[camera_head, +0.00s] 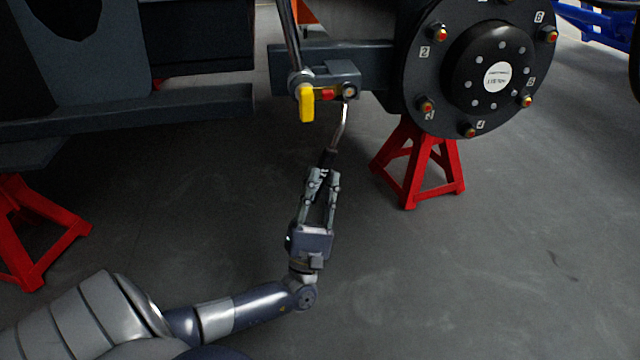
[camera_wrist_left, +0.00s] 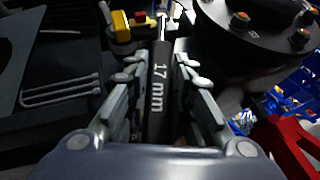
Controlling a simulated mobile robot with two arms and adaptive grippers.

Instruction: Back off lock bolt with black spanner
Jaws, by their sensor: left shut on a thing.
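My left gripper (camera_head: 322,176) is shut on the black handle of the spanner (camera_head: 329,158). In the left wrist view the spanner handle (camera_wrist_left: 159,90) reads "17 mm" and lies between the gripper's fingers (camera_wrist_left: 156,80). The spanner's metal shaft runs up and its end is at the lock bolt (camera_head: 349,91), on the grey block below the axle beam; I cannot tell whether it is seated on the bolt head. A yellow tab (camera_head: 306,103) and a red part sit just left of the bolt. My right gripper is not in view.
A black wheel hub (camera_head: 488,62) with several studs is right of the bolt. A red jack stand (camera_head: 418,170) stands below it, another red stand (camera_head: 38,232) at the left. A dark chassis beam (camera_head: 130,115) spans the upper left. The floor between is clear.

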